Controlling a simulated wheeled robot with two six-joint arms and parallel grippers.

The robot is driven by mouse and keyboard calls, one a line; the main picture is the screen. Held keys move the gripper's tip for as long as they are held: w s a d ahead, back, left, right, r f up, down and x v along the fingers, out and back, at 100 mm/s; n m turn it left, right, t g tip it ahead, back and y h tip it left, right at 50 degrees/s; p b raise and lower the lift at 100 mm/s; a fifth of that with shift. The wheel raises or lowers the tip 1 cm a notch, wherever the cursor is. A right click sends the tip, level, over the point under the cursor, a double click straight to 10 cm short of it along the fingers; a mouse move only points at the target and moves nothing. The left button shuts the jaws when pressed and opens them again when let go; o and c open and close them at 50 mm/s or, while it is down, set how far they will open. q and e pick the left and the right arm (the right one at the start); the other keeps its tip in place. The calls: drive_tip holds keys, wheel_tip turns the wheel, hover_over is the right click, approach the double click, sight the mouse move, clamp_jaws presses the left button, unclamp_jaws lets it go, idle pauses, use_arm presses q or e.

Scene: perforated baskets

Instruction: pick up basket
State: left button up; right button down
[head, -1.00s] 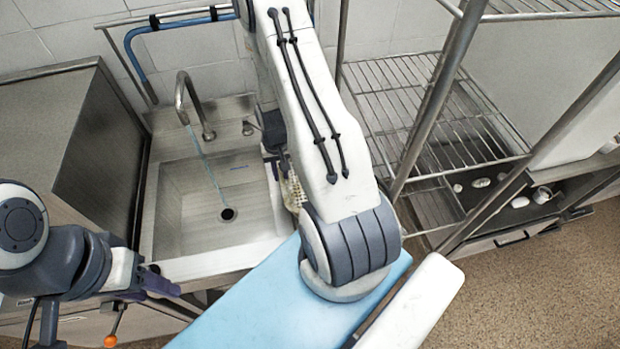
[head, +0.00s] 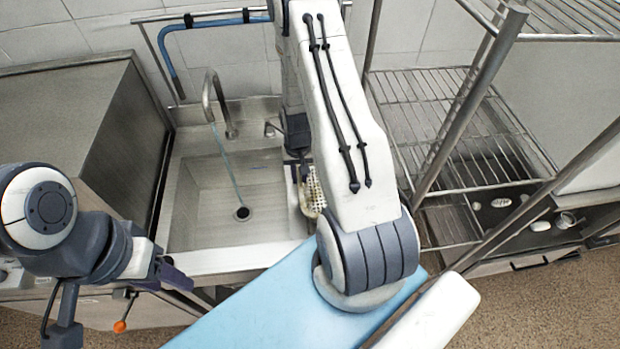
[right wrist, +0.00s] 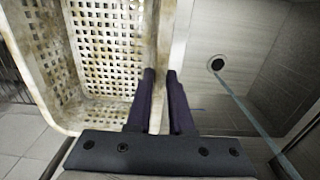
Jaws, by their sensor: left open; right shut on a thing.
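A worn cream perforated basket (right wrist: 106,48) fills the left half of the right wrist view. In the head view only a small part of the basket (head: 313,190) shows beside the sink, behind my right arm. My right gripper (right wrist: 161,78) is shut on the basket's side wall, one finger inside and one outside. In the head view my right gripper is mostly hidden behind the arm. My left gripper (head: 180,284) is open and empty at the lower left, in front of the counter and apart from the basket.
A metal sink (head: 215,195) with a faucet (head: 212,100) lies left of the basket, with a thin stream of water (head: 228,165) falling towards its drain. A steel cabinet (head: 70,140) stands at the left. A wire rack (head: 455,125) with upright posts stands close on the right.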

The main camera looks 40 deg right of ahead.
wheel_tip(320, 180, up, 3)
drive_tip(key=p, duration=0.2)
drive_tip(key=shift+r+p, duration=0.2)
drive_tip(key=shift+p, duration=0.1)
drive_tip(key=shift+s+a+r, duration=0.1)
drive_tip(key=shift+s+a, duration=0.1)
drive_tip(key=shift+s, duration=0.1)
approach(304, 213)
wheel_tip(304, 213, down, 5)
drive_tip(key=shift+f+b, duration=0.1)
drive_tip(key=shift+b, duration=0.35)
drive_tip(key=s+a+p, duration=0.3)
drive_tip(key=s+p, duration=0.2)
drive_tip(key=p, duration=0.3)
drive_tip(key=shift+s+a, duration=0.25)
drive_tip(key=shift+s, duration=0.1)
drive_tip(key=c, duration=1.4)
unclamp_jaws()
clamp_jaws()
